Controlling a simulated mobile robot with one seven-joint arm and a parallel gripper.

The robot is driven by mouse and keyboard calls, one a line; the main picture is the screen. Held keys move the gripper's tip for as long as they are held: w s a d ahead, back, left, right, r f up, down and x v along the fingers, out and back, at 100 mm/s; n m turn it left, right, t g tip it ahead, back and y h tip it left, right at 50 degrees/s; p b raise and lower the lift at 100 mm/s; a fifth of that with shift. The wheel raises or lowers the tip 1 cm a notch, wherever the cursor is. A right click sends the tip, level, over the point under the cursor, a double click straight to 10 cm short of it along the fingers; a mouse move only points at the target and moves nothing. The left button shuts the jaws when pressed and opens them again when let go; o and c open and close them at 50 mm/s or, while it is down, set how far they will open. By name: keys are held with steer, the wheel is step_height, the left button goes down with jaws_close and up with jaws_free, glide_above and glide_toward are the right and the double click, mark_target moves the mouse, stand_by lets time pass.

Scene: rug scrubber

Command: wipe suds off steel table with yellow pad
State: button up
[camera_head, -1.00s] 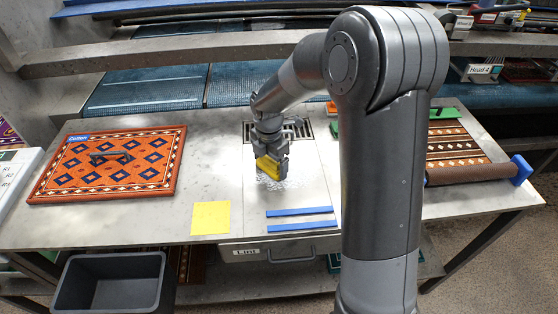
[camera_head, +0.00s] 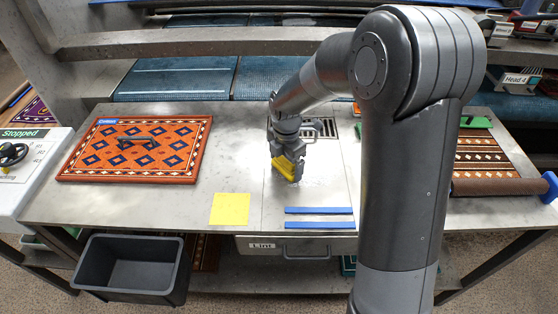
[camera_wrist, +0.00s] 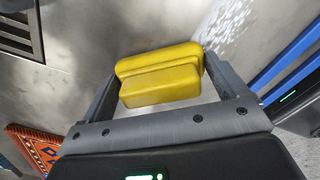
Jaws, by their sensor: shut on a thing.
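My gripper (camera_head: 287,160) is shut on the yellow pad (camera_head: 287,170) over the middle of the steel table (camera_head: 240,158). In the wrist view the pad (camera_wrist: 160,75) sits between the two fingers. A patch of white suds (camera_wrist: 232,25) shows on the steel beyond the pad, at the upper right of the wrist view. In the head view my gripper and the pad hide most of that spot. I cannot tell whether the pad touches the table.
A drain grate (camera_head: 322,128) lies behind my gripper. An orange patterned rug (camera_head: 137,150) lies left, a yellow square (camera_head: 230,209) in front, and two blue strips (camera_head: 318,211) front right. A brown roller (camera_head: 500,187) is at right. A dark bin (camera_head: 130,265) stands below the front edge.

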mark_target(342, 180)
steer(key=shift+d, duration=8.05)
steer(key=shift+s, duration=0.65)
steer(key=shift+s+a, duration=0.15)
steer(key=shift+s, duration=0.05)
steer(key=shift+a, duration=9.3)
steer(key=shift+s, duration=0.5)
steer(key=shift+s+d, duration=0.2)
steer(key=shift+s, duration=0.05)
steer(key=shift+d, duration=9.45)
step_height(342, 180, up, 8)
steer(key=shift+a, duration=0.15)
